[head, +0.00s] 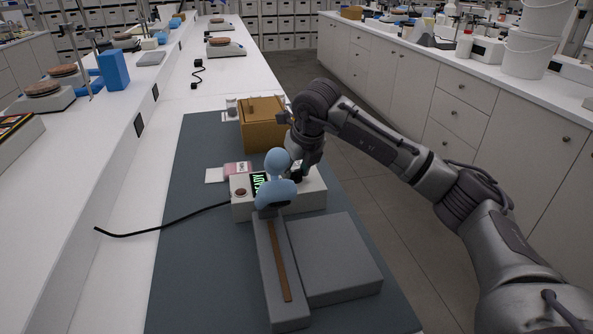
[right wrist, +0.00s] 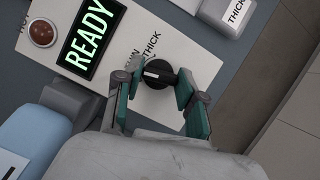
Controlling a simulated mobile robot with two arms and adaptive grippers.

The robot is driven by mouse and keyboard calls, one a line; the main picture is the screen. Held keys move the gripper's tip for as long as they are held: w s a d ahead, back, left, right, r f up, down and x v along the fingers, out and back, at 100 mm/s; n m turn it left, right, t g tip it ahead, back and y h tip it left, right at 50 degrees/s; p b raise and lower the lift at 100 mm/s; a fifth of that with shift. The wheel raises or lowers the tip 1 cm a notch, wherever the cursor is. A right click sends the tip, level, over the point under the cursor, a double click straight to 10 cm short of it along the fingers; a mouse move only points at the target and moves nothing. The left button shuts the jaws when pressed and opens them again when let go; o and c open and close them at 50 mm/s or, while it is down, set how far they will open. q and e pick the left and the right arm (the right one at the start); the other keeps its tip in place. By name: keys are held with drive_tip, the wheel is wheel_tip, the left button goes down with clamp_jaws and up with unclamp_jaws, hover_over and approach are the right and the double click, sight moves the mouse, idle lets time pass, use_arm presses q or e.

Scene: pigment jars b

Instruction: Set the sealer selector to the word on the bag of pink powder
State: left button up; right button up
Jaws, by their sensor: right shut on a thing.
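The printed words by the knob are THICK and one partly hidden word ending in "IN". A pale mark shows on the knob's left part; which word it points at I cannot tell. The bag of pink powder (head: 238,169) lies left behind the sealer; its word is too small to read. My right gripper (head: 299,174) also shows in the head view. My left gripper is out of view.
A pale packet labelled THICK (right wrist: 225,15) lies beyond the sealer; its contents are not visible. A blue handle (head: 275,177) stands over the sealing bar (head: 277,270). A brown box (head: 262,130) stands behind. A black cable (head: 160,228) runs left across the grey mat (head: 190,270).

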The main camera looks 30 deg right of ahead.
drive_tip(key=shift+r+m+h, duration=0.1)
drive_tip(key=shift+m+h, duration=0.4)
drive_tip(key=shift+m, duration=0.8)
drive_tip(key=o, duration=1.1)
drive_tip(key=shift+a, duration=0.1)
drive_tip(key=shift+o, duration=0.2)
drive_tip(key=v, duration=1.2)
